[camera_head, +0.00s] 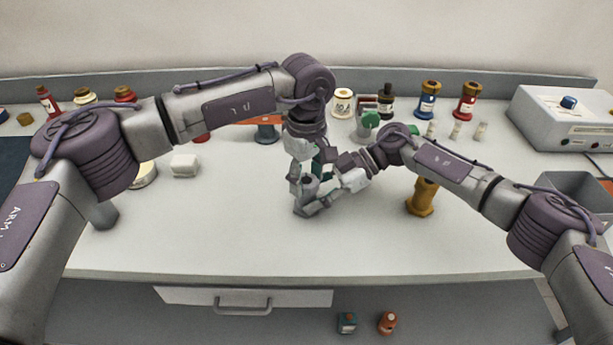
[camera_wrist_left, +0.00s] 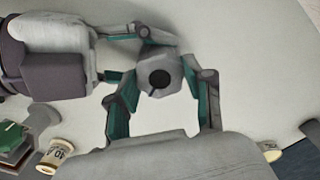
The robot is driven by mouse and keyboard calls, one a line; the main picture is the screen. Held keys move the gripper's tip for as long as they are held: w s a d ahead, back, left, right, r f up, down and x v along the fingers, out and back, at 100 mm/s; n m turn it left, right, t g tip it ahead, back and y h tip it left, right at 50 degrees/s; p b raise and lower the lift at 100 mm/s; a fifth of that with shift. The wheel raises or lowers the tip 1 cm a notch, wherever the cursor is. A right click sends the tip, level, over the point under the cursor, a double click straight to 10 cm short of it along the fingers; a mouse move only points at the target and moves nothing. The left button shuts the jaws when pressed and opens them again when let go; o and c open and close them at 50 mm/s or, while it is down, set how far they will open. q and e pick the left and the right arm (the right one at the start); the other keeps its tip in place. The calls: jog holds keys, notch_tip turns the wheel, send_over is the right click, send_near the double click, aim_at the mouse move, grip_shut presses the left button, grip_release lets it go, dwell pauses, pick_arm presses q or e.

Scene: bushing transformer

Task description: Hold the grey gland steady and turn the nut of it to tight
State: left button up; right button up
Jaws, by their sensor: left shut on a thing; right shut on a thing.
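The grey gland (camera_wrist_left: 161,77) shows in the left wrist view as a grey hexagonal part with a dark round hole facing the camera. My left gripper (camera_wrist_left: 165,76) has its fingers on either side of this part and is shut on it. My right gripper (camera_wrist_left: 135,62) reaches in from the left of that view and is shut on the gland from the side. In the head view my left gripper (camera_head: 305,178) comes from above and my right gripper (camera_head: 325,192) from the right. They meet above the bench middle and hide most of the gland. The nut and body are hard to tell apart.
A mustard-yellow post (camera_head: 422,198) stands close to my right forearm. A white block (camera_head: 184,166) lies at left. Bottles and jars line the back, with a white instrument box (camera_head: 560,118) at back right. The bench front (camera_head: 250,245) is clear.

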aim_at(306, 180)
jog(key=shift+f, duration=0.15)
pick_arm(q)
jog(key=o, duration=1.2)
notch_tip(306, 180, up, 12)
jog(key=shift+r, duration=0.1)
pick_arm(e)
jog(key=o, duration=0.9)
jog(key=shift+o, duration=0.2)
jog(key=shift+d, duration=0.1)
